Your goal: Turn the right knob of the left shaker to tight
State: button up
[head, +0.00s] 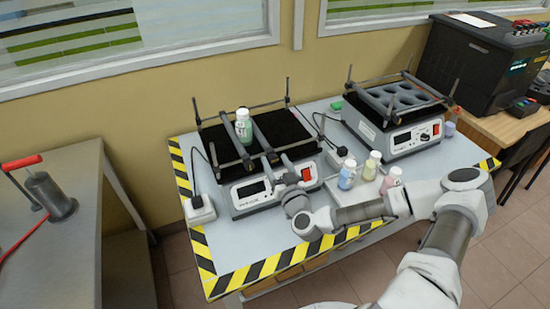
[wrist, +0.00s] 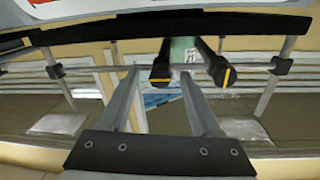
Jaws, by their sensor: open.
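The left shaker (head: 262,190) stands on the table with a green bottle (head: 243,126) between its two clamp bars; the bottle also shows in the wrist view (wrist: 182,48). The wrist view appears upside down, so the right knob (wrist: 160,76) is its left one. That knob is black, with a yellow mark lying level. The left knob (wrist: 222,76) has a near-upright yellow mark. My gripper (head: 276,162) is open at the shaker's front. In the wrist view its fingers (wrist: 159,73) lie on either side of the right knob, with visible gaps; depth is hard to judge.
The right shaker (head: 404,135) stands at the back right. Small bottles (head: 347,172) stand beside my arm. A power adapter (head: 199,209) lies left of the left shaker. Upright posts (head: 197,107) and crossbars surround the platform. Striped tape marks the table edge (head: 262,270).

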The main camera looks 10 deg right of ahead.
jog(key=shift+w, duration=0.15)
jog(key=shift+c, duration=0.2)
grip_shut()
